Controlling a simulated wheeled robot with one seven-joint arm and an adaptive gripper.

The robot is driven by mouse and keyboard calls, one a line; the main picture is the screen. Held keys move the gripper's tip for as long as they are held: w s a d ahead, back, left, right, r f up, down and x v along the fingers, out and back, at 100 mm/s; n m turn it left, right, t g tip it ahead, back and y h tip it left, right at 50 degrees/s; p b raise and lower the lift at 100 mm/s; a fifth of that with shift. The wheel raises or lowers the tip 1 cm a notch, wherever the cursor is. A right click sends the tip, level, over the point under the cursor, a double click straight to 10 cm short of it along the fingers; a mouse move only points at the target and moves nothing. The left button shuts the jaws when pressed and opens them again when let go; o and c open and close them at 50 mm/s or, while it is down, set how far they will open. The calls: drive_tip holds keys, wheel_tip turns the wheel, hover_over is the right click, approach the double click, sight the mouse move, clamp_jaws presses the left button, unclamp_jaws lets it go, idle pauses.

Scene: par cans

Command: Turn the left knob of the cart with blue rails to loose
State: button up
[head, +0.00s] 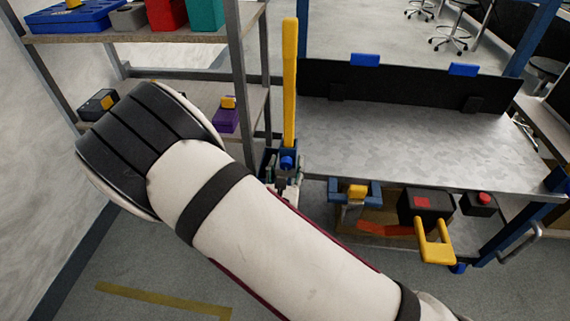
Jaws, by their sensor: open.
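A metal-topped bench or cart (420,150) with blue posts fills the right half of the head view; I cannot tell if it is the cart with blue rails. Its dark back panel has a blue tab at left (365,60) and another at right (463,69). A blue fixture with a tall yellow bar (290,85) stands at its left end, with a small round blue part (287,162) low on it. I cannot tell whether this part is the left knob. My white arm crosses the foreground and hides what lies below the fixture.
A grey-framed shelf (237,75) with coloured bins stands at left. Along the bench front are a blue bracket with a yellow part (358,190), a dark box (425,204) with a yellow loop, and a red button box (480,204). The metal top is bare.

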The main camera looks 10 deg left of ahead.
clamp_jaws()
